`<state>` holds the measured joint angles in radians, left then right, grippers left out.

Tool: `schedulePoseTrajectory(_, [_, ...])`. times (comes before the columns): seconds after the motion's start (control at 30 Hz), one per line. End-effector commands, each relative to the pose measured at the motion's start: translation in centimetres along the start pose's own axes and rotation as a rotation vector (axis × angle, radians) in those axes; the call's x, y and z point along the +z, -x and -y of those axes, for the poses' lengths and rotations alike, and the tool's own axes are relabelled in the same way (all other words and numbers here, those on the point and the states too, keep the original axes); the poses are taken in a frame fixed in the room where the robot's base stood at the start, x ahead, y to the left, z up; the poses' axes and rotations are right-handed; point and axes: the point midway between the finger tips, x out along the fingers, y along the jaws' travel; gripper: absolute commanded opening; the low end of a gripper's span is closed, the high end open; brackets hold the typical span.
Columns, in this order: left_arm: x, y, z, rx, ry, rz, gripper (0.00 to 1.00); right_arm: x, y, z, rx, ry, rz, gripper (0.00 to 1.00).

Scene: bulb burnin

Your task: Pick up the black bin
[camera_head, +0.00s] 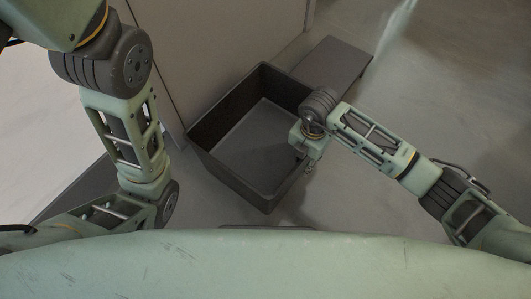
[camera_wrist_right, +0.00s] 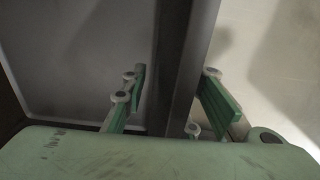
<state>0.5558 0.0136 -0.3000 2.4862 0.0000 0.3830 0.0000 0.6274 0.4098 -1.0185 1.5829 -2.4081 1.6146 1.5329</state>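The black bin (camera_head: 222,172) is an open, empty, rectangular tub on the floor in the head view, below the middle of the grey panel. My right gripper (camera_head: 309,166) is at the bin's right-hand wall, pointing down. In the right wrist view, the bin's wall (camera_wrist_right: 182,62) runs between the two green fingers of my right gripper (camera_wrist_right: 175,98). One finger is on the inner side and one on the outer side, with a visible gap at the outer finger. The gripper is open. My left arm shows at the left, but its gripper is out of the frame.
A grey panel or cabinet side (camera_head: 215,45) stands right behind the bin. A dark flat slab (camera_head: 335,62) lies on the floor beyond the bin's far corner. Floor to the right (camera_head: 455,100) is mostly clear.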

Motion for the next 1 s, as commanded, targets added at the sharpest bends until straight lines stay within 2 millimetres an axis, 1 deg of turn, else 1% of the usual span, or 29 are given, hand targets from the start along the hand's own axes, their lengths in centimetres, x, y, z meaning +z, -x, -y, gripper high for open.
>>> schedulePoseTrajectory(0.03, [-0.16,0.00,-0.06,0.002,-0.001,-0.004,0.40,0.01,-0.28,-0.03,0.001,0.000,0.000,0.27])
schedulePoseTrajectory(0.27, [-0.15,-0.19,-0.06,0.002,-0.001,-0.005,0.40,-0.01,-0.21,-0.03,0.001,0.000,0.000,0.27])
schedulePoseTrajectory(0.37, [-0.14,-0.18,-0.06,0.002,-0.001,-0.005,0.40,-0.01,-0.20,-0.04,0.001,0.000,0.000,0.20])
schedulePoseTrajectory(0.6, [-0.14,-0.17,-0.07,0.003,-0.001,-0.005,0.40,-0.02,-0.20,-0.04,0.001,0.000,0.000,0.00])
schedulePoseTrajectory(1.0, [-0.13,-0.16,-0.08,0.003,0.000,-0.005,0.40,-0.02,-0.22,0.00,0.000,0.000,0.000,0.00])
